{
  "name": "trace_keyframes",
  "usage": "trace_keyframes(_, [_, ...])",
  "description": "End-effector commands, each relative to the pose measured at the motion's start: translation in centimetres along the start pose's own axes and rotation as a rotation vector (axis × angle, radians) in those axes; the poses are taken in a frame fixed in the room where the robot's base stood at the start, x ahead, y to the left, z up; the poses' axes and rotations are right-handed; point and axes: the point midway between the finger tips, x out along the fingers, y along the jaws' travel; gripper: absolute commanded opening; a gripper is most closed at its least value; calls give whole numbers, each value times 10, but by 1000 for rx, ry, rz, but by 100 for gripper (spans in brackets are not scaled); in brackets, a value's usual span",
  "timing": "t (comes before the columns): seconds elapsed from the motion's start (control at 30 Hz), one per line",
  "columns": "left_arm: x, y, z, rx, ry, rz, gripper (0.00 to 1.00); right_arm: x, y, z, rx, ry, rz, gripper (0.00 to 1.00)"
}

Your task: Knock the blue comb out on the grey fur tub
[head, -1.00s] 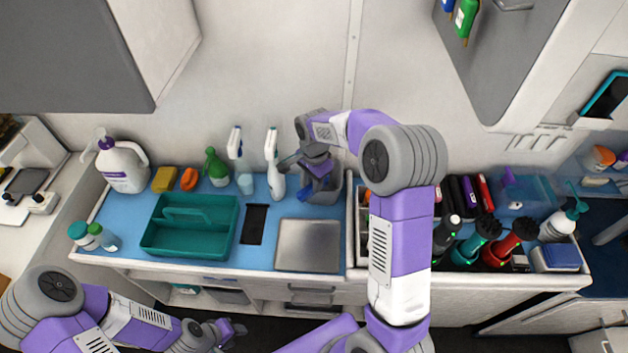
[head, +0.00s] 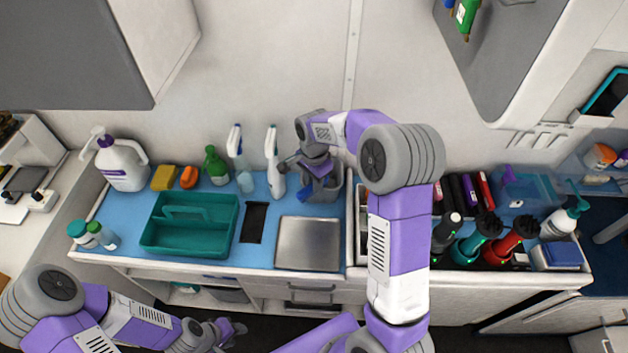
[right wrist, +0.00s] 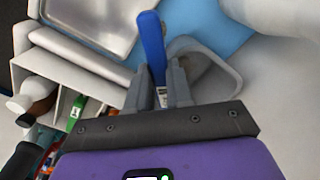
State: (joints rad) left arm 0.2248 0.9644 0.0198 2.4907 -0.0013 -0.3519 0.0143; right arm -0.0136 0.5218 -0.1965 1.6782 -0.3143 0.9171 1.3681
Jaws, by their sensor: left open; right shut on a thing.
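My right gripper (right wrist: 157,88) is shut on the blue comb (right wrist: 152,45), whose blue end sticks out beyond the fingers. The comb's lower part is hidden between the fingers. In the head view the right gripper (head: 318,178) points down at the grey fur tub (head: 328,193), and the comb (head: 304,197) shows at the tub's left front. In the right wrist view the comb is beside the left rim of the tub (right wrist: 222,72); I cannot tell whether they touch. My left gripper (head: 234,328) is open and empty, low in front of the counter.
A metal tray (head: 308,244) lies just in front of the tub. A teal caddy (head: 190,240) and a black mat (head: 254,222) are further left. A white spray bottle (head: 273,165) stands close left of the right gripper. Clippers (head: 465,245) stand at right.

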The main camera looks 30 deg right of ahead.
Motion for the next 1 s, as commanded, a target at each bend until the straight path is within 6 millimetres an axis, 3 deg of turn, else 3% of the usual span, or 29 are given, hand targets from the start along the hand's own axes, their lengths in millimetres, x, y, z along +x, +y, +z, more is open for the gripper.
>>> trace_keyframes(0.3, [0,0,0,0,0,0,43,1,1,0,0,-2,3,0])
trace_keyframes(0.7, [-16,6,1,0,0,0,43,-20,0,0,1,-1,2,0])
trace_keyframes(1.0, [-15,6,1,0,0,0,43,-19,0,0,1,-1,2,0])
